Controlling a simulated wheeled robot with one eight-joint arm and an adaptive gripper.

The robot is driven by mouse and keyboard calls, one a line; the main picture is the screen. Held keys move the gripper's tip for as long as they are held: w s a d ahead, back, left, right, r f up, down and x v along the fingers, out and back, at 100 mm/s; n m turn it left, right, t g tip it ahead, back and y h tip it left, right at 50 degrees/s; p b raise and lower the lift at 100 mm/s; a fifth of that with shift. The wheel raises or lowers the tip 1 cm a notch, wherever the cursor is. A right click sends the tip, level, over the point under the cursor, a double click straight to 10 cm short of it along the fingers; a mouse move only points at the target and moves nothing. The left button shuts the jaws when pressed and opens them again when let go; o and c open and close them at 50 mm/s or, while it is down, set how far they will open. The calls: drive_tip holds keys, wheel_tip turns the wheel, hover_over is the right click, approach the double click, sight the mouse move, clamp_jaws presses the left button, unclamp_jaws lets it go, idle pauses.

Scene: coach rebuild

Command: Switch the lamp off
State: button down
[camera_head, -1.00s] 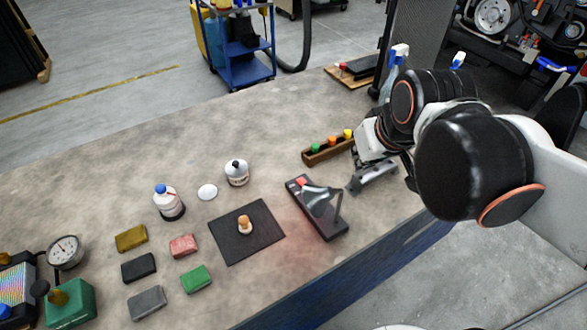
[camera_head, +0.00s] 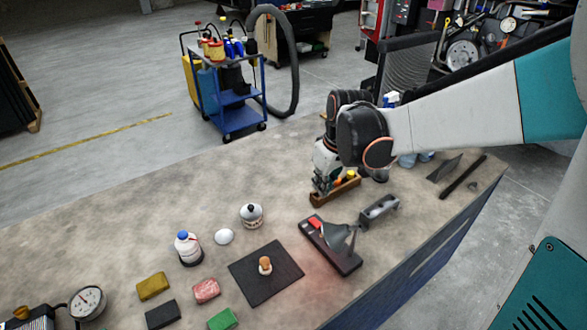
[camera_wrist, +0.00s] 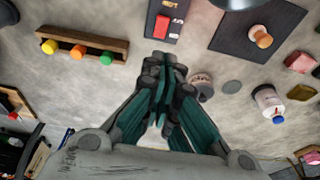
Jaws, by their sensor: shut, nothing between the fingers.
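The lamp has a dark flat base (camera_head: 345,262) with a grey cone-shaped shade (camera_head: 341,237) and a red switch (camera_head: 315,223) at the base's far left end. A reddish glow lies on the bench beside it. In the wrist view the red switch (camera_wrist: 161,27) sits on the dark base at the top, and part of the shade (camera_wrist: 232,4) shows at the top edge. My gripper (camera_head: 318,197) points down behind the lamp, by the wooden tray, apart from the switch. In the wrist view my gripper (camera_wrist: 163,68) has its fingers together, empty, just below the base's end.
The wooden tray (camera_head: 322,201) with coloured knobs is close to my gripper. A grey block with holes (camera_head: 380,209) stands right of the lamp. A black mat (camera_head: 252,283) with a small knobbed piece and a white bottle (camera_head: 251,217) are to the left. The bench behind the bottles is clear.

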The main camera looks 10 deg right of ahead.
sight(316, 223)
drive_tip(key=b+x, duration=0.1)
drive_tip(key=x, duration=0.3)
drive_tip(key=b+x, duration=0.2)
drive_tip(key=x, duration=0.2)
drive_tip(key=s+b+x, duration=0.1)
drive_tip(key=x, duration=0.4)
drive_tip(key=shift+s+d+f, duration=0.1)
drive_tip(key=shift+d+f, duration=0.1)
drive_tip(key=shift+d, duration=0.05)
drive_tip(key=shift+s+d+f+t+b, duration=0.15)
drive_tip(key=shift+s+f+t+b, duration=0.1)
drive_tip(key=shift+f+t+b, duration=0.4)
drive_tip(key=shift+s+d+t+y+b, duration=0.1)
drive_tip(key=shift+s+t+y+b, duration=0.1)
drive_tip(key=shift+t+y+b, duration=0.3)
drive_tip(key=shift+s+d, duration=0.1)
drive_tip(key=shift+s, duration=0.1)
drive_tip(key=shift+w+r+b, duration=0.1)
drive_tip(key=shift+w+b, duration=0.2)
drive_tip(key=shift+w, duration=0.1)
